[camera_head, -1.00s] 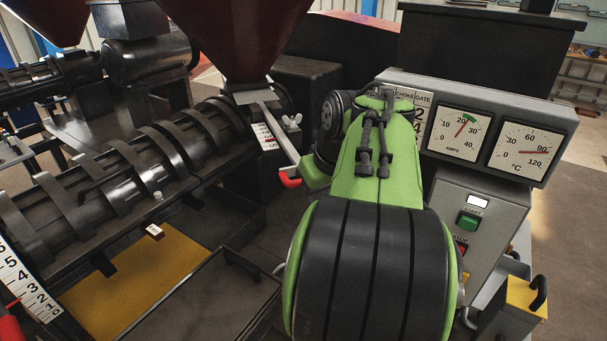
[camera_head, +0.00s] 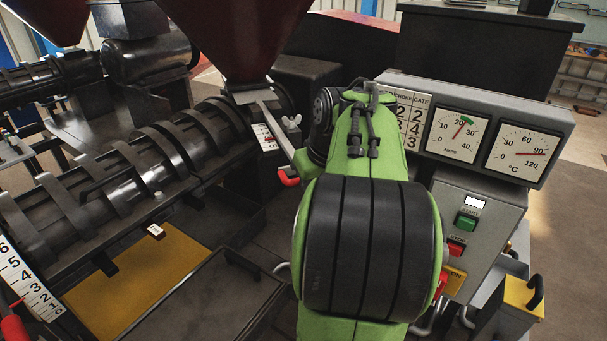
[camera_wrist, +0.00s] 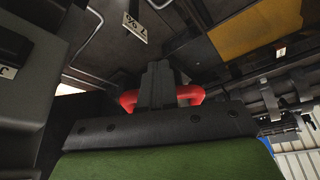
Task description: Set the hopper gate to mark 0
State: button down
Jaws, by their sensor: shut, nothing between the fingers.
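The hopper gate lever (camera_head: 277,134) is a flat metal bar under the dark red hopper (camera_head: 236,35), ending in a red handle (camera_head: 289,178). A small white mark plate (camera_head: 265,137) with a wing nut beside it sits along the bar; its marks are too small to read. In the wrist view my gripper (camera_wrist: 158,72) is shut and empty. The red handle (camera_wrist: 190,93) shows on both sides of its fingers; the middle part is hidden, and I cannot tell whether they touch. In the head view my green arm hides the gripper.
A grey control panel (camera_head: 480,190) with two gauges and buttons stands right of my arm. A chart headed choke and gate (camera_head: 413,112) is partly covered by my arm. The ribbed press barrel (camera_head: 130,170) lies left, with a dark tray (camera_head: 205,300) below.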

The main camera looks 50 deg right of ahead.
jog(key=shift+w+d+r+p, duration=0.1)
jog(key=shift+w+d+p, duration=0.7)
jog(key=shift+w, duration=0.5)
jog(key=shift+w+d+r+p, duration=0.1)
jog(key=shift+w+d+p, duration=0.65)
jog(key=shift+w, duration=0.55)
jog(key=shift+w+d+p, duration=0.75)
jog(key=shift+w+d, duration=0.05)
jog(key=shift+w, duration=0.5)
jog(key=shift+f, duration=0.1)
jog(key=shift+s+a+f+b, duration=0.1)
jog(key=shift+s+a+b, duration=0.25)
jog(key=shift+s, duration=0.2)
jog(key=shift+s+a+b, duration=0.25)
jog(key=shift+s+b, duration=0.05)
jog(key=shift+s, duration=0.2)
notch_tip(320, 180, up, 9)
jog(key=p, duration=0.9)
